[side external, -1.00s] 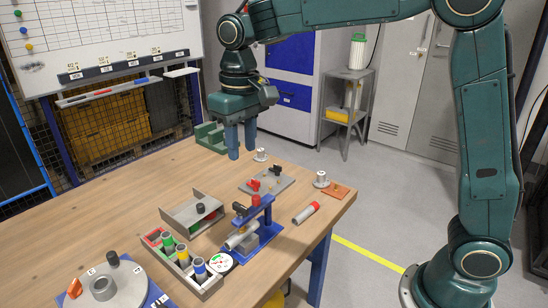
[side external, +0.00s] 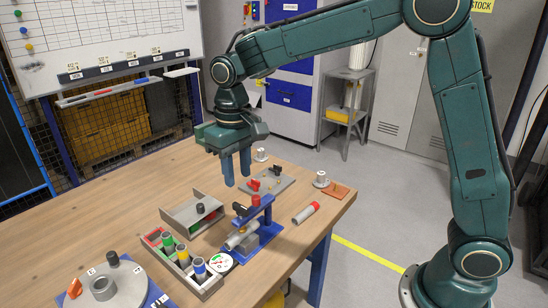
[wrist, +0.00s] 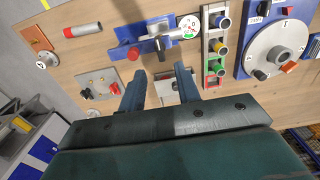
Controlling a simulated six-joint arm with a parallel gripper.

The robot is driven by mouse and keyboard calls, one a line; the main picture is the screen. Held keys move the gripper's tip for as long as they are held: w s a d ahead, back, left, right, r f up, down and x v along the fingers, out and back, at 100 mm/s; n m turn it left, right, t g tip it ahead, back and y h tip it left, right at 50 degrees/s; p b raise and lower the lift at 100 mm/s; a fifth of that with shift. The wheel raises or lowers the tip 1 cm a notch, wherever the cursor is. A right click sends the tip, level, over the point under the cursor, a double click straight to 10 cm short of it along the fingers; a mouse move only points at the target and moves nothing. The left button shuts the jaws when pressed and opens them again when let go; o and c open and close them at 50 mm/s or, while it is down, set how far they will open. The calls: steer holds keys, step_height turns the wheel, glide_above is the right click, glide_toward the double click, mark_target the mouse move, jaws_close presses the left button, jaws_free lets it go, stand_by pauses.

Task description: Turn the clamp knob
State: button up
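The blue clamp fixture (side external: 268,236) stands on the wooden table, holding a grey cylinder (side external: 240,238). It carries a red knob (side external: 256,200) on top and a black knob (side external: 240,209) at its left; which one is the clamp knob I cannot tell. In the wrist view the fixture (wrist: 155,27) is at top centre, with the red knob (wrist: 133,53) and a dark handle (wrist: 160,54). My gripper (side external: 237,181) is open and empty, above the table behind the fixture and touching nothing. Its two fingers also show apart in the wrist view (wrist: 160,70).
A rack (side external: 208,291) with coloured caps and a round dial (side external: 130,290) are nearer the camera. A plate with red and black toggles (side external: 282,184) and a red-ended cylinder (side external: 306,213) lie behind and right.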

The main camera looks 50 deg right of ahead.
mark_target(240, 206)
step_height(240, 206, down, 8)
steer(key=shift+f, duration=0.2)
stand_by(0.4)
jaws_close()
